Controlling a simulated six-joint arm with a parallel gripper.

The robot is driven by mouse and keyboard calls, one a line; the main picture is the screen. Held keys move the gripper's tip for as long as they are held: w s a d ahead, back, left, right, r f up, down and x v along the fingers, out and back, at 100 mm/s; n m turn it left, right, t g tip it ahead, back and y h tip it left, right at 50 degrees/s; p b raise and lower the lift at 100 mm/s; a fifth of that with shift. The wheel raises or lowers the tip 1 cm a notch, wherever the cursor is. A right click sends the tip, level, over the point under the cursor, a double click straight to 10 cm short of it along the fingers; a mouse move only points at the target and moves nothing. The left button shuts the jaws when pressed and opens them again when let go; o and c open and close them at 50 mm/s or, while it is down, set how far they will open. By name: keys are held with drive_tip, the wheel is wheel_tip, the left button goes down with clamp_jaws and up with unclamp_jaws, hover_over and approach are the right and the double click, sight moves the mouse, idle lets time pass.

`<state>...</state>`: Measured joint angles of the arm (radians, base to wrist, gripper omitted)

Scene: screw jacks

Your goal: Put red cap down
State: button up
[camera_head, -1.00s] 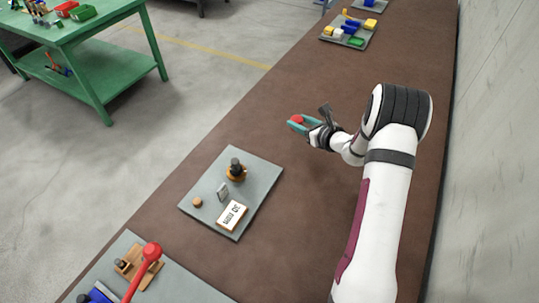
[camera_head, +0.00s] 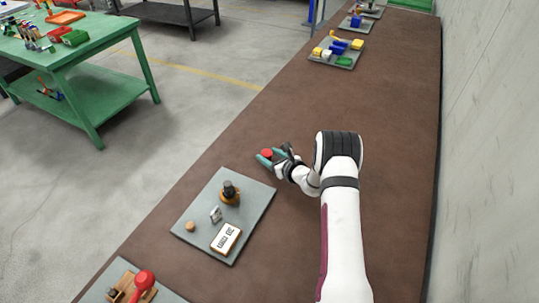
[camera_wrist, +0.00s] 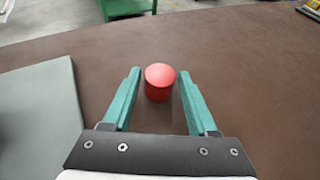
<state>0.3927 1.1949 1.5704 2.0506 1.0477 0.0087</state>
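The red cap (camera_head: 266,153) is a small round cylinder near the left edge of the brown bench. In the wrist view the red cap (camera_wrist: 160,82) looks upright on the bench top between the teal fingers of my gripper (camera_wrist: 158,78). A gap shows on each side of the cap, so the fingers are apart from it. In the head view my gripper (camera_head: 268,157) is low over the bench at the cap.
The plate also carries a white label block (camera_head: 226,237), a small upright piece (camera_head: 215,214) and a small tan knob (camera_head: 190,226). A red-handled tool (camera_head: 144,279) is at the near end. Bare bench lies beyond my gripper, up to a plate of coloured blocks (camera_head: 337,52).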

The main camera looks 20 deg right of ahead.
drive_tip(key=shift+o, duration=0.9)
